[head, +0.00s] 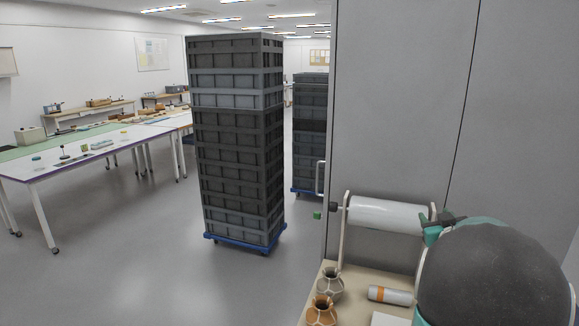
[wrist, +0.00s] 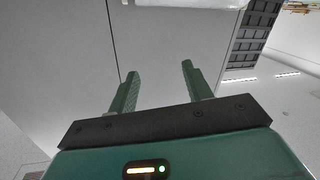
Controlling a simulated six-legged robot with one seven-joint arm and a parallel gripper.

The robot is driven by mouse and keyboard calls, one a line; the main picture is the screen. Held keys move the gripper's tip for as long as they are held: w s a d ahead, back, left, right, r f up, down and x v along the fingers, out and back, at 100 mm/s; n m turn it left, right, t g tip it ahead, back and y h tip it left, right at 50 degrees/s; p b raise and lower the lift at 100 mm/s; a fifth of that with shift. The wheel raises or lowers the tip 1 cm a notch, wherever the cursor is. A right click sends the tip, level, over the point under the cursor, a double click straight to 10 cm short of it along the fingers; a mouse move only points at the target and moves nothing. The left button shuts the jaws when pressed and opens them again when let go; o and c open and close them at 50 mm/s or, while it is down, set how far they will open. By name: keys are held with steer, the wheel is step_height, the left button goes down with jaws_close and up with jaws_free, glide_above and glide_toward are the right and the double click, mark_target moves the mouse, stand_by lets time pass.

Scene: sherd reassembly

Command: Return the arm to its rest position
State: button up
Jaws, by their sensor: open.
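My gripper (wrist: 157,72) shows in the wrist view with its two green fingers spread wide apart. Nothing is between the fingers. Beyond them is a plain grey surface with a dark vertical seam. In the head view my arm (head: 492,278) fills the lower right corner, a large dark rounded part with teal pieces. The fingers cannot be made out clearly there.
A bench top (head: 313,308) holds two small jars, an upper one (head: 330,283) and a lower one (head: 321,312), and a white cylinder with an orange band (head: 390,296). A white roll (head: 388,214) hangs behind them. Stacked grey crates (head: 238,140) stand left; open floor lies around them.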

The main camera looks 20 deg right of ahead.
steer(key=a+g+y, duration=0.4)
steer(key=a, duration=2.5)
steer(key=s+a+f+n+g+y, duration=0.1)
steer(key=s+a+f+g+y, duration=0.1)
steer(key=s+a, duration=0.5)
steer(key=s+a+f+n+g+y, duration=0.2)
steer(key=s+a, duration=0.5)
steer(key=a, duration=0.7)
steer(key=shift+s+f+n+g+y, duration=0.2)
steer(key=shift+f+n+g+y, duration=0.1)
steer(key=shift+f+g+y, duration=0.25)
steer(key=c, duration=0.3)
steer(key=shift+d, duration=0.2)
